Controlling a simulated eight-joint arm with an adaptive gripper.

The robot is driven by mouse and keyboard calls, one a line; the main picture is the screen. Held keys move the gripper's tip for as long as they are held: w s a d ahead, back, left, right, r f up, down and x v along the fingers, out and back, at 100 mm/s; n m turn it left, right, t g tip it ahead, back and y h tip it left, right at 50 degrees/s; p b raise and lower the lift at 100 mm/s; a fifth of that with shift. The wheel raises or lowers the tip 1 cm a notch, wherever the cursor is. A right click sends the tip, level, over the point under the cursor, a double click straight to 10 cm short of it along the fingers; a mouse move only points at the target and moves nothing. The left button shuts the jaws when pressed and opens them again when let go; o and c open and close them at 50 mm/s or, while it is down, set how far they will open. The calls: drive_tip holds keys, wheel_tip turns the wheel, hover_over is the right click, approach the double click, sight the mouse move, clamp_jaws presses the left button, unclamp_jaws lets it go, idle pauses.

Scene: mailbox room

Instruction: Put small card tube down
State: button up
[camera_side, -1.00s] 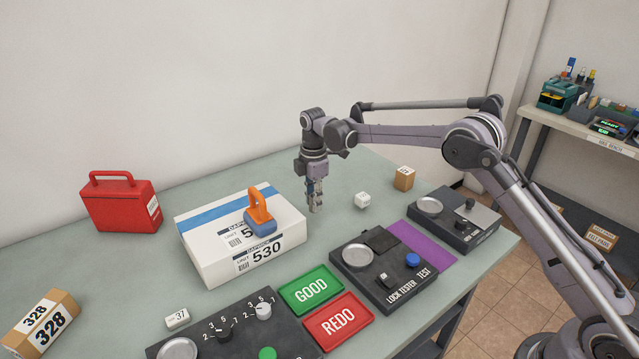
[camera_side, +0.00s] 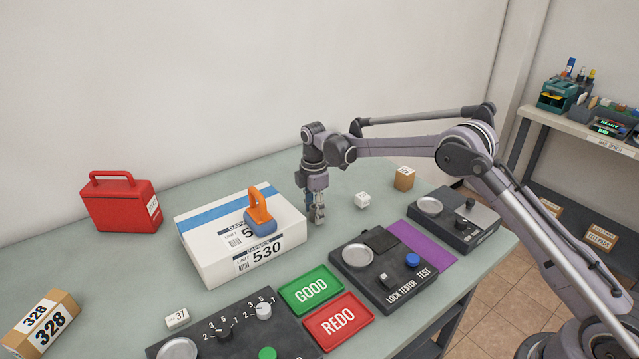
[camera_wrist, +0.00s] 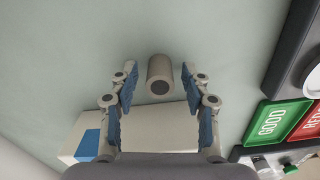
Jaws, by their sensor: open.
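The small card tube (camera_wrist: 159,76) is a grey-brown cylinder with a dark open end, seen in the wrist view. It lies between the two spread fingers of my gripper (camera_wrist: 158,70), with a gap on each side. In the side view my gripper (camera_side: 317,212) points down close to the green-grey table (camera_side: 240,175), behind the right end of the white box. The tube is hard to tell apart from the fingers there.
The white box (camera_side: 205,257) marked 530 stands close by, with an orange-and-blue handled thing (camera_side: 262,215) on top. A small white cube (camera_side: 362,200) and a brown box (camera_side: 404,178) are to the right. The lock tester (camera_side: 385,275) stands in front.

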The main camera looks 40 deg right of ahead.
wheel_tip(320, 180, up, 12)
drive_tip(key=s+d+r+m+t, duration=0.15)
drive_tip(key=s+r+m, duration=0.25)
drive_tip(key=s+r, duration=0.4)
drive_tip(key=s+r+m+t, duration=0.2)
drive_tip(key=s+r+m, duration=0.2)
drive_tip(key=s, duration=0.4)
drive_tip(key=s+f+m+t, duration=0.2)
drive_tip(key=s+f+m, duration=0.1)
drive_tip(key=s, duration=0.6)
drive_tip(key=s+d+f+m+t, duration=0.1)
drive_tip(key=s+f+m, duration=0.3)
drive_tip(key=s, duration=0.4)
drive_tip(key=shift+s+d+m+t, duration=0.3)
drive_tip(key=shift+s+m+t, duration=0.1)
drive_tip(key=shift+m, duration=0.2)
